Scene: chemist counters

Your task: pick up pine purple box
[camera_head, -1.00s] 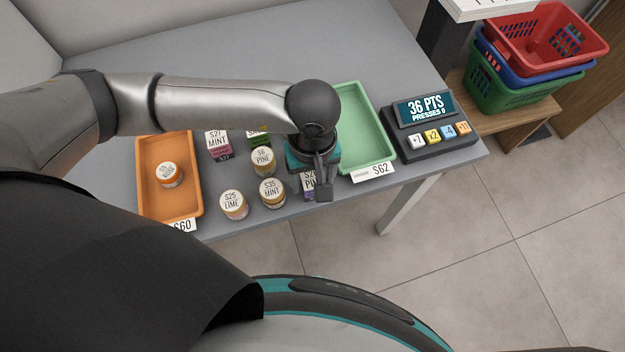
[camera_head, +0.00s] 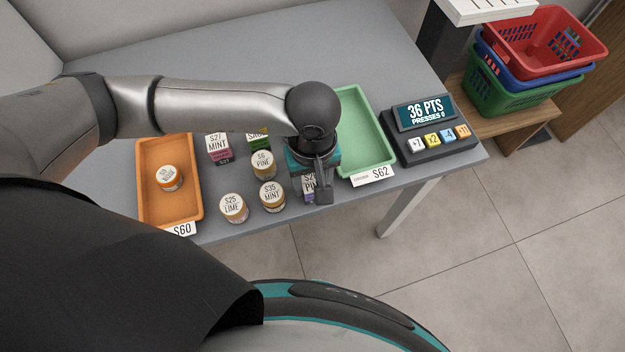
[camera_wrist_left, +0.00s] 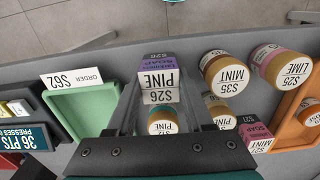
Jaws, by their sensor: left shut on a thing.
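The pine purple box (camera_head: 309,187) stands near the front edge of the counter, mostly hidden by my left gripper in the head view. In the left wrist view the box (camera_wrist_left: 158,75) shows a purple band and a white label reading PINE and S26. My left gripper (camera_head: 322,197) is over the box with its fingers on either side. It also shows in the left wrist view (camera_wrist_left: 157,108), shut on the box. My right gripper is in neither view.
Left of the box stand round jars marked MINT (camera_head: 271,195), LIME (camera_head: 233,207) and PINE (camera_head: 262,163), and a MINT box (camera_head: 218,149). An orange tray (camera_head: 150,205) holds one jar. A green tray (camera_head: 373,135) and a point display (camera_head: 427,112) are to the right.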

